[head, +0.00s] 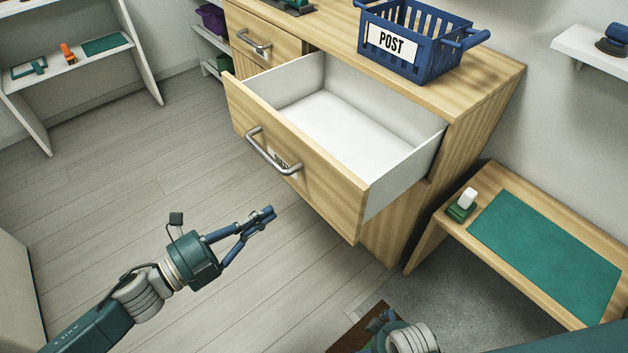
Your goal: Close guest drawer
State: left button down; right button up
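The guest drawer is the large wooden lower drawer (325,195) of the cabinet, pulled far out; its white inside looks empty. A metal bar handle (270,155) crosses its front, partly covering a small label that I cannot read fully. My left gripper (268,214) is in front of and below the drawer front, apart from it. Its blue fingers meet at the tips with nothing between them. Of my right arm, only a wrist part shows at the bottom edge; its fingers are out of view.
A blue POST basket (412,45) stands on the cabinet top (480,75). A smaller drawer (262,38) at upper left looks shut. A low bench (450,222) with a green mat (545,252) stands at right. The floor (180,200) left of the drawer is clear.

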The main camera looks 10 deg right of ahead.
aim_at(319, 180)
pick_arm(q)
jog(key=x, duration=1.1)
jog(key=shift+d+r, duration=0.1)
jog(key=shift+r, duration=0.05)
jog(key=shift+w+d, duration=0.3)
jog(key=shift+d, duration=0.15)
pick_arm(e)
jog(key=shift+w+a+r, duration=0.1)
jog(key=shift+w+r, duration=0.1)
jog(key=shift+r, duration=0.2)
jog(key=shift+s, duration=0.15)
